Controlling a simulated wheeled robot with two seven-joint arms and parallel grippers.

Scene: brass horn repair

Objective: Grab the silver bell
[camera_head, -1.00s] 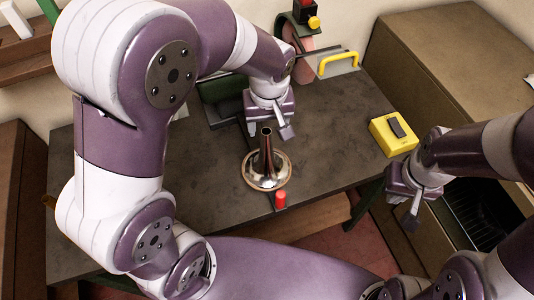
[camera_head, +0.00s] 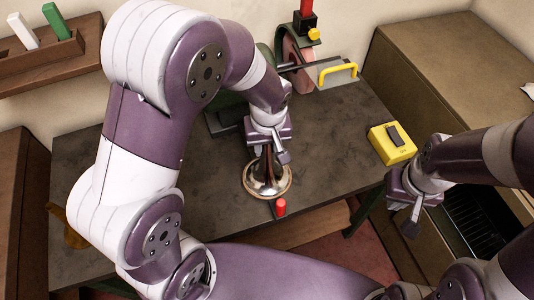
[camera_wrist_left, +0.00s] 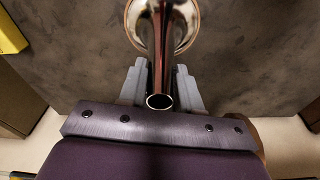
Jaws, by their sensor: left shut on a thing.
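The silver bell (camera_head: 266,181) stands on the dark workbench with its flared rim down and its narrow tube up. My left gripper (camera_head: 272,155) is at the top of the tube, with its jaws shut on it. In the left wrist view the bell (camera_wrist_left: 164,40) runs between the two grey fingers of my left gripper (camera_wrist_left: 160,88), its open tube end near the palm. The flare's far part is cut off by the top of that view. My right gripper (camera_head: 412,220) hangs off to the right, away from the bell; its finger gap is not clear.
A red-tipped piece (camera_head: 280,207) is at the bench's front edge, close to the bell. A yellow switch box (camera_head: 391,144) sits at the right of the bench (camera_head: 330,150). A grinder-like wheel (camera_head: 297,55) and a yellow handle (camera_head: 338,71) are at the back.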

